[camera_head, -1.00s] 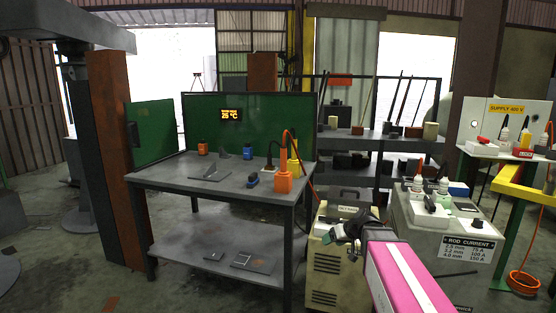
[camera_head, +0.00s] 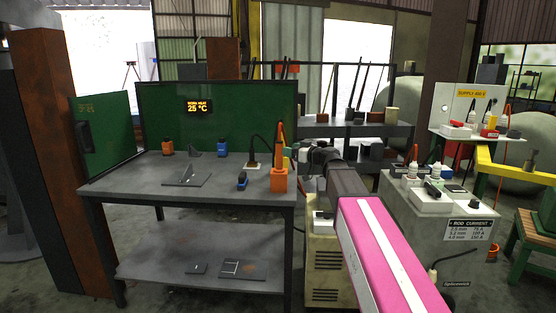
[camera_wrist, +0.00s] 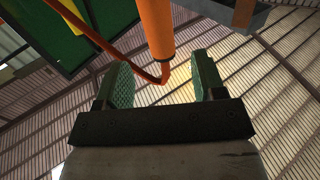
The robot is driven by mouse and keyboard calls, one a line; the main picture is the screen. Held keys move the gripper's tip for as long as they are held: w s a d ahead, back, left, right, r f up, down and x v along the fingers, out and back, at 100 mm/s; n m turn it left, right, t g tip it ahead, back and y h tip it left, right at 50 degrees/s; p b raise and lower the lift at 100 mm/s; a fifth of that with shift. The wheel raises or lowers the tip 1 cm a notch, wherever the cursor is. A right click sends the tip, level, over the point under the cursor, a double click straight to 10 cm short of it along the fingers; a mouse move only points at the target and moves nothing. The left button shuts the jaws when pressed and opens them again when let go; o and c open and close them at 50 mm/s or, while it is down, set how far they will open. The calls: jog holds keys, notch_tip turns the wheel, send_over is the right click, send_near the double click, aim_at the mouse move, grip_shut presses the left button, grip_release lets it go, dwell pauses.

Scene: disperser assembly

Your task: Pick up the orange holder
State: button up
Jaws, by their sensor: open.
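The orange holder (camera_head: 280,148) stands upright in an orange block-like stand (camera_head: 279,181) at the right front corner of the grey table. In the wrist view, an orange rod-like handle (camera_wrist: 155,28), seemingly the holder, with a red cable (camera_wrist: 140,72) shows beyond the fingertips. My gripper (camera_head: 308,155) is right of the holder in the head view, close to it and partly blurred into the background. In the wrist view, my gripper (camera_wrist: 163,80) has its two green-padded fingers apart, with nothing clearly held between them. Whether they touch the handle cannot be told.
The grey table (camera_head: 130,185) also bears a dark holder in a pale stand (camera_head: 253,165), a blue item (camera_head: 242,181), a metal angle piece (camera_head: 187,177) and small orange (camera_head: 168,147) and blue (camera_head: 223,147) items. A green screen (camera_head: 160,120) rises behind. A grey cabinet (camera_head: 460,205) stands right.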

jog(key=x, duration=0.8)
jog(key=shift+w+a, duration=0.1)
jog(key=shift+a, duration=0.15)
jog(key=c, duration=1)
